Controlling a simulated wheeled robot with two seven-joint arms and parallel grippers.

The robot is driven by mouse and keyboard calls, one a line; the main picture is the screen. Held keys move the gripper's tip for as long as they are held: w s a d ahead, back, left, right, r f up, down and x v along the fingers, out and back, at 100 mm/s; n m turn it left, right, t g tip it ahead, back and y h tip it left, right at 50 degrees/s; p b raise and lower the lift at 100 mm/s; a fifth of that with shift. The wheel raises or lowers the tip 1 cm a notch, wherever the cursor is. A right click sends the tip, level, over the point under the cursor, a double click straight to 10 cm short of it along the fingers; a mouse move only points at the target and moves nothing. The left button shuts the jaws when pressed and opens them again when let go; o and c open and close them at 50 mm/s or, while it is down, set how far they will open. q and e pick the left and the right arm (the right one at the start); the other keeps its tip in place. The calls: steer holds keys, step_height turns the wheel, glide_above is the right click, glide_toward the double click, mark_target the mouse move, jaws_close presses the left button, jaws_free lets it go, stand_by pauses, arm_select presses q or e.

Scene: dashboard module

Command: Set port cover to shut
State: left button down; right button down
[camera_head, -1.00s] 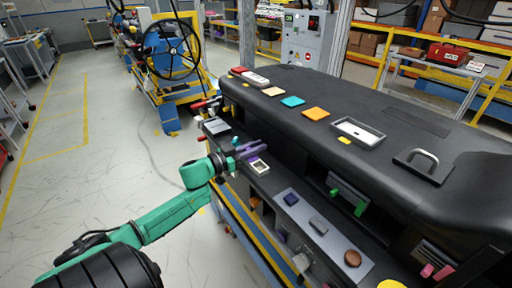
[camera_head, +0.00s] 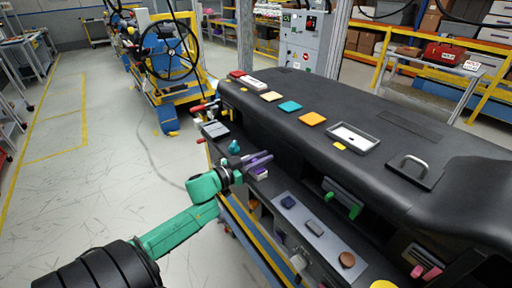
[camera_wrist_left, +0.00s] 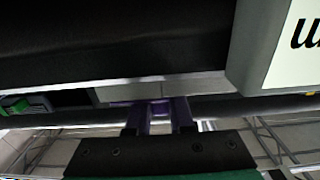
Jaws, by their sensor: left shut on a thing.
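My left gripper (camera_head: 257,161), with purple fingers, is at the dashboard's lower ledge, toward the far left end of the module. It is shut on a small part that I take to be the port cover; the fingers and wrist hide most of it. In the left wrist view, the purple fingers (camera_wrist_left: 160,115) reach to a pale grey edge under a dark overhang. How far the cover is turned cannot be made out. My right gripper is not in view.
The black dashboard (camera_head: 390,125) overhangs the ledge. A teal knob (camera_head: 234,147) stands close behind the gripper. A panel with a brown round knob (camera_head: 347,260) and green handles (camera_head: 342,198) are nearer. The floor at left is clear.

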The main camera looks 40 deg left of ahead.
arm_select(q)
steer(key=shift+s+d, duration=0.1)
steer(key=shift+d, duration=0.2)
steer(key=shift+f, duration=0.15)
steer(key=c, duration=0.8)
jaws_free()
steer(key=shift+a, duration=0.1)
steer(key=b+v, duration=0.1)
steer(key=v, duration=1.3)
steer(key=shift+s+b, duration=0.25)
steer(key=shift+b, duration=0.05)
